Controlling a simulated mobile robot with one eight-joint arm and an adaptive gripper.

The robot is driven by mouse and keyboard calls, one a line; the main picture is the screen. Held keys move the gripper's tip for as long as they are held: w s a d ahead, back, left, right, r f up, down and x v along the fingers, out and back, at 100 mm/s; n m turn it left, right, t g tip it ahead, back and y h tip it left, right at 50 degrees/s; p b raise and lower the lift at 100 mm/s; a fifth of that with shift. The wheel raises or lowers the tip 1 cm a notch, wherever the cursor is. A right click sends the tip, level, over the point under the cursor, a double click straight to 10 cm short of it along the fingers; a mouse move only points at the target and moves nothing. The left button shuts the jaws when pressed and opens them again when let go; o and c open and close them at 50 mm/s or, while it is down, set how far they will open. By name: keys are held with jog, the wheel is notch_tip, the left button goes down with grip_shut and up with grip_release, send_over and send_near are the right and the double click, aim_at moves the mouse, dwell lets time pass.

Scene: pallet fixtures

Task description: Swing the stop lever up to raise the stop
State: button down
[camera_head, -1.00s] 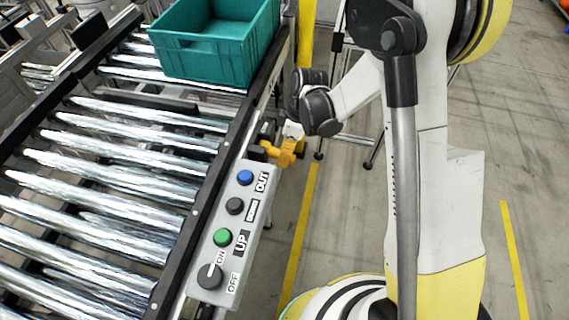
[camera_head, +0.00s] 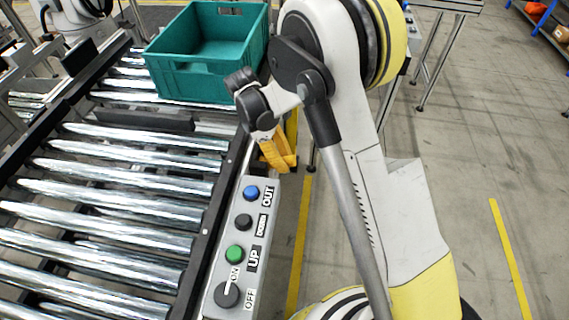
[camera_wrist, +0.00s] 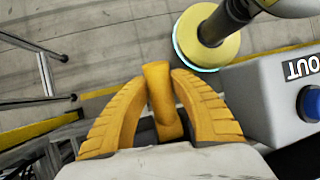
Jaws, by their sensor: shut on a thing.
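The yellow stop lever (camera_wrist: 163,100) stands between the two ribbed yellow fingers of my gripper (camera_wrist: 160,78) in the wrist view. The gripper is shut on it. In the head view my gripper (camera_head: 277,152) is at the conveyor's right edge, just beyond the grey button panel. The lever cannot be told apart from the yellow fingers there. A dark cross plate (camera_head: 140,119) lies between the rollers in front of the crate; I cannot tell if it is the stop or how high it stands.
The grey button panel (camera_head: 225,263) with OUT, UP and ON/OFF labels is close beside my gripper. A teal crate (camera_head: 190,82) sits on the rollers (camera_head: 115,219) beyond. Open floor with yellow lines (camera_head: 510,250) lies to the right.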

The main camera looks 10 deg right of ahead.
dwell(0.5)
jog(key=c, duration=1.1)
grip_release()
jog(key=shift+r, duration=0.1)
jog(key=v, duration=1.2)
jog(key=shift+a, duration=0.1)
